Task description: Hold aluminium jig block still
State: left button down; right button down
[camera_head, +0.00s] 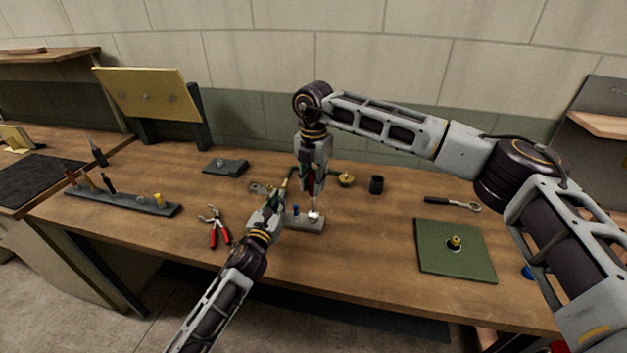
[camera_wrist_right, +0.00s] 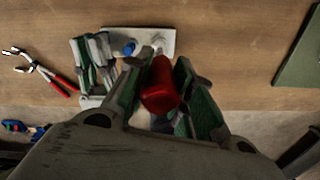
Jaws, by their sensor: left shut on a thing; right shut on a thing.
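The aluminium jig block (camera_head: 308,225) is a small light-grey bar on the wooden table, near its front edge. It shows at the top of the right wrist view (camera_wrist_right: 165,36), with a small blue part (camera_wrist_right: 129,47) on it. My left gripper (camera_head: 280,207) is at the block's left end, shut on it; the exact contact is partly hidden. My right gripper (camera_head: 316,180) points down above the block and is shut on a red-handled tool (camera_wrist_right: 160,88). The tool's lower end reaches down to the block's right part, where a bright spot shows.
Red-handled pliers (camera_head: 215,228) lie left of my left gripper. A green mat (camera_head: 455,265) with a brass part is at the right. A dark cup (camera_head: 376,184), a ring-ended tool (camera_head: 452,203) and a tool rack (camera_head: 125,200) stand or lie around. The table between block and mat is clear.

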jog(key=shift+f, duration=0.35)
dwell(0.3)
jog(key=m, duration=0.4)
jog(key=shift+m, duration=0.3)
jog(key=m, duration=0.8)
jog(key=shift+m, duration=1.6)
jog(key=shift+a+m, duration=0.2)
jog(key=shift+m, duration=0.2)
jog(key=shift+d+m, duration=0.1)
jog(key=shift+m, duration=0.2)
